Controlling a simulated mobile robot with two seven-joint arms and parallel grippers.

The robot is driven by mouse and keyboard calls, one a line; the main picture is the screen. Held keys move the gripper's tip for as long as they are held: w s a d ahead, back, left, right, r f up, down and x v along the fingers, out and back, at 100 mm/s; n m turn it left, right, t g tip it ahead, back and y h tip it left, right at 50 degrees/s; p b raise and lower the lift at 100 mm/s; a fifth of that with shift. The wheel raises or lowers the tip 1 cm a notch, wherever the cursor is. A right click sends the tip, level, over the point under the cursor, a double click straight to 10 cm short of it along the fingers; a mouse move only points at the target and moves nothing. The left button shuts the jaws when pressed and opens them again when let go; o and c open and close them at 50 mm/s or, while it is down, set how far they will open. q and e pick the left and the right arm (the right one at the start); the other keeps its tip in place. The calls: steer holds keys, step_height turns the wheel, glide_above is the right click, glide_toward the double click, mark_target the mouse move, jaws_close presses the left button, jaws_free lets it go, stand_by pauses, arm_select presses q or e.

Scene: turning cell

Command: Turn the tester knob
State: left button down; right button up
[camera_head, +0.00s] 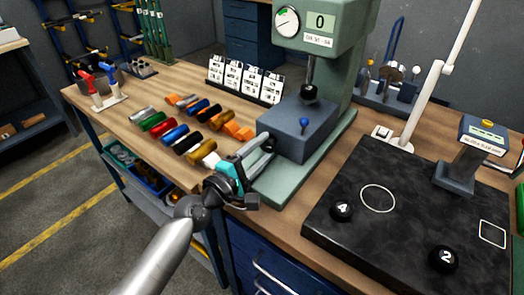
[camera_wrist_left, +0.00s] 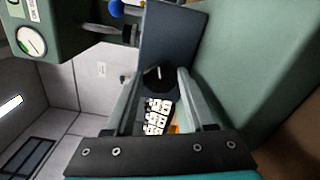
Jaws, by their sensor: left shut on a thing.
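The tester (camera_head: 325,30) is a green machine with a round dial, a display reading 0 and a dark blue-grey block (camera_head: 290,130) on its base. My left gripper (camera_head: 264,143) is at the left side of this block. In the left wrist view, its fingers (camera_wrist_left: 160,85) are shut on a black round knob (camera_wrist_left: 157,77) on the block's side. My right gripper is not in view.
Several coloured cylinders (camera_head: 175,137) lie on the wooden bench left of the tester. White number cards (camera_head: 245,78) stand behind them. A black slab (camera_head: 400,225) with balls marked 4 (camera_head: 341,210) and 2 (camera_head: 443,260) is at right. A white lamp arm (camera_head: 425,105) rises behind it.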

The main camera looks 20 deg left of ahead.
arm_select(q)
steer(key=shift+m, duration=0.9)
steer(key=shift+c, duration=1.4)
jaws_free()
